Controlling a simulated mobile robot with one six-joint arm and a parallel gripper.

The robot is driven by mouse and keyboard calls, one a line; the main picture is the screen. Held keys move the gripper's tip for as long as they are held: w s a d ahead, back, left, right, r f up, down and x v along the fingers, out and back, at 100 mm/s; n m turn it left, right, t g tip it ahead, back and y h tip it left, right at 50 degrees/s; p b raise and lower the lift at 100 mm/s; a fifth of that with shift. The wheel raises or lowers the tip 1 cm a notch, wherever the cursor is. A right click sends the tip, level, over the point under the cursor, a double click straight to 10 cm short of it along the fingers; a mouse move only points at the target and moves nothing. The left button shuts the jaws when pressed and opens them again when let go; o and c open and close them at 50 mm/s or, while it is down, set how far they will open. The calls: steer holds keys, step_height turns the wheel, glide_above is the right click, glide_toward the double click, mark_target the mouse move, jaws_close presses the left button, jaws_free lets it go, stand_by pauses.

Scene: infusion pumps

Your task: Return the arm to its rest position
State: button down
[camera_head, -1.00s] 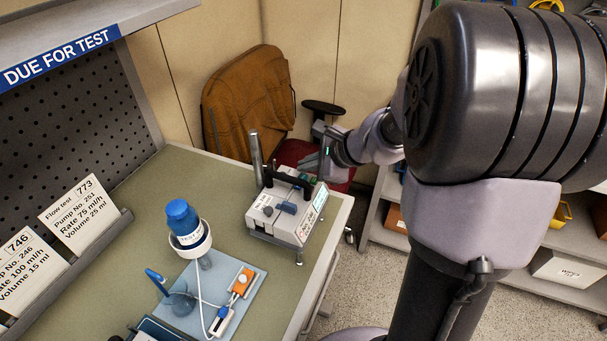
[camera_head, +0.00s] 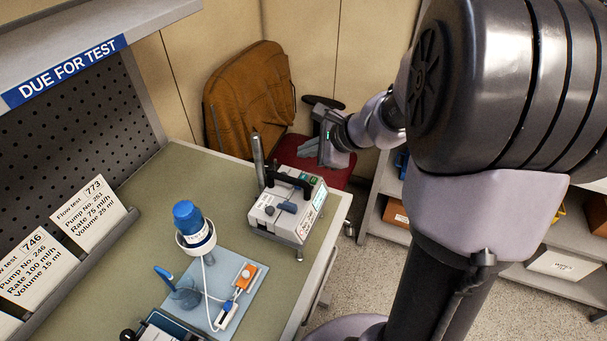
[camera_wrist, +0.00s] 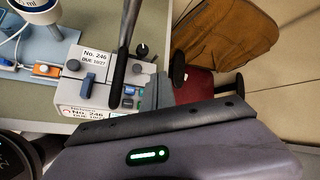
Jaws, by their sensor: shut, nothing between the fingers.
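My gripper (camera_head: 311,149) is behind and to the right of the infusion pump in the head view, apart from it, with its fingers pointing left. It is shut and holds nothing. The pump (camera_head: 287,208) is a white box with a black handle and a blue lever, standing at the right end of the green bench. In the wrist view the pump (camera_wrist: 97,82) carries a label reading No. 246. My arm reaches in from the right, bent at the elbow.
A blue-capped bottle (camera_head: 189,221) stands over a pale blue mat (camera_head: 254,292) with tubing and an orange clip. Flow test cards (camera_head: 88,211) lean at the left. A chair with a brown jacket (camera_head: 247,97) is behind the bench. Shelves (camera_head: 385,236) stand at the right.

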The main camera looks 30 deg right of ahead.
stand_by(0.3)
steer(key=s+a+r+n+g+b, duration=0.1)
steer(key=s+a+r+n, duration=0.15)
steer(key=a, duration=0.35)
steer(key=s+a+r+n+b, duration=0.1)
steer(key=s+a+n, duration=0.2)
steer(key=a+n, duration=0.15)
steer(key=s+a+n+g+b, duration=0.1)
steer(key=s+a+n, duration=0.3)
steer(key=s+n, duration=0.2)
steer(key=s+a+f+n+h+b, duration=0.1)
steer(key=s+a+n, duration=0.3)
steer(key=s, duration=0.6)
steer(key=shift+s+f+n+g+b, duration=0.15)
steer(key=shift+s+n+g+b, duration=0.25)
steer(key=shift+n, duration=0.5)
steer(key=shift+f, duration=0.1)
